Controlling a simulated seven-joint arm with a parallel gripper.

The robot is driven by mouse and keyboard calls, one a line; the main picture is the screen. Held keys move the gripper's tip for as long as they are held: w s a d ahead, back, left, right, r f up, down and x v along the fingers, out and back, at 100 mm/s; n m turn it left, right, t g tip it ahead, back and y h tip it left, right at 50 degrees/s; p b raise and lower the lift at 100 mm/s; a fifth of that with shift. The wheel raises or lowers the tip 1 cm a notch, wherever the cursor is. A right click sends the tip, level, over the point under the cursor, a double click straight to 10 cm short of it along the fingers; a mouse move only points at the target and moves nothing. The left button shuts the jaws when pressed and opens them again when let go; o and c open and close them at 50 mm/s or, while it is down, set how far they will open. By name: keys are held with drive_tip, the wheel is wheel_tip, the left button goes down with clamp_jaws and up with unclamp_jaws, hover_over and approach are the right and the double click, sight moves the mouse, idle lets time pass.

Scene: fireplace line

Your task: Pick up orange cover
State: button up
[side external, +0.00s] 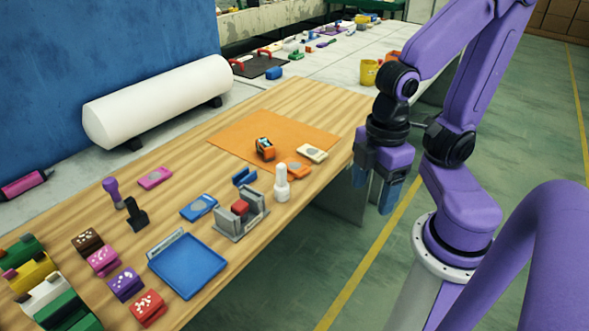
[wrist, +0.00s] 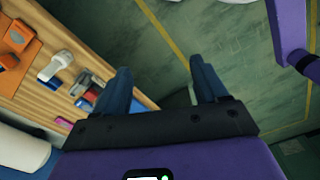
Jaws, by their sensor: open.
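The orange cover (side external: 294,168) is a flat piece with a grey round spot. It lies on the wooden table at the near edge of the orange mat (side external: 235,132), between a cream cover and a white bottle. In the wrist view the orange cover (wrist: 17,36) appears at the far upper left. My gripper (side external: 374,186) is open and empty, pointing down beyond the table's right edge, to the right of the cover and apart from it. In the wrist view my gripper (wrist: 160,66) has its fingers spread over green floor.
A grey fixture with a red block (side external: 240,213) and a blue tray (side external: 187,264) lie left. The mat's far part is clear.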

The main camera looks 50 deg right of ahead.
drive_tip(key=o, duration=0.4)
drive_tip(key=shift+c, duration=0.2)
